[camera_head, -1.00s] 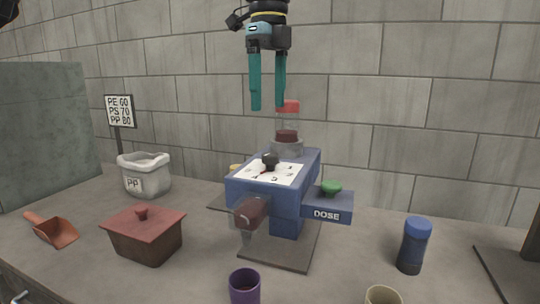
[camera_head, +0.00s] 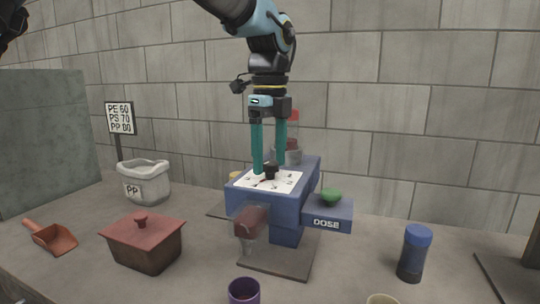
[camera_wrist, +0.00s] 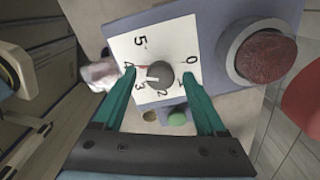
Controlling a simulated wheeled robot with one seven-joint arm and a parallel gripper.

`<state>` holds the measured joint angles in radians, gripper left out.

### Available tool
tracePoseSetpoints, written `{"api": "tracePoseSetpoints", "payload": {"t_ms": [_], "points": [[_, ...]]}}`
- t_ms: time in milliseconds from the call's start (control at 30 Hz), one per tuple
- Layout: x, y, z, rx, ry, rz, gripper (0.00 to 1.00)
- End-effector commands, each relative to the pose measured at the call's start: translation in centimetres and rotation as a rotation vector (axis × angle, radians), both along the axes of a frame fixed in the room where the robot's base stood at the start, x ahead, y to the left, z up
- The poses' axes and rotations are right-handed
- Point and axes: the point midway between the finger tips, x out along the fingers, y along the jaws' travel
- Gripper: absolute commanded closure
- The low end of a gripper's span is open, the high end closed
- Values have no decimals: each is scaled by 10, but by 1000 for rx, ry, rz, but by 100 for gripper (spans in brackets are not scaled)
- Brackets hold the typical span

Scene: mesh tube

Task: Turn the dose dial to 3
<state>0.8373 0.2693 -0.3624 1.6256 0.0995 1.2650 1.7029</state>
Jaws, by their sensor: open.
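The dose dial is a dark round knob (camera_head: 270,171) on a white number plate (camera_head: 284,186) on top of the blue machine (camera_head: 250,202). In the wrist view the knob (camera_wrist: 159,75) sits amid the numbers 0 to 5. A small red mark at its left side points toward the 4 and 3; exactly which is hard to tell. My gripper (camera_head: 269,168) points straight down with its teal fingers open. Its fingertips (camera_wrist: 157,71) stand on either side of the knob, apparently with gaps. The left fingertip partly covers the 4.
A hopper with dark red contents (camera_wrist: 267,56) stands behind the dial. A green button (camera_head: 330,195) sits on the DOSE block (camera_head: 327,222) at right. A lidded brown box (camera_head: 144,240), a purple cup (camera_head: 243,290) and a blue-capped jar (camera_head: 414,252) stand around the machine.

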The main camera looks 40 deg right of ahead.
Motion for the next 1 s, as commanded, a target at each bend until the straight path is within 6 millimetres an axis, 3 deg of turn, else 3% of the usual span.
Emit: {"api": "tracePoseSetpoints", "payload": {"t_ms": [133, 767, 1000], "points": [[0, 0, 0, 0, 0, 0, 27], [0, 0, 0, 0, 0, 1, 98], [0, 0, 1, 1, 0, 3, 100]]}}
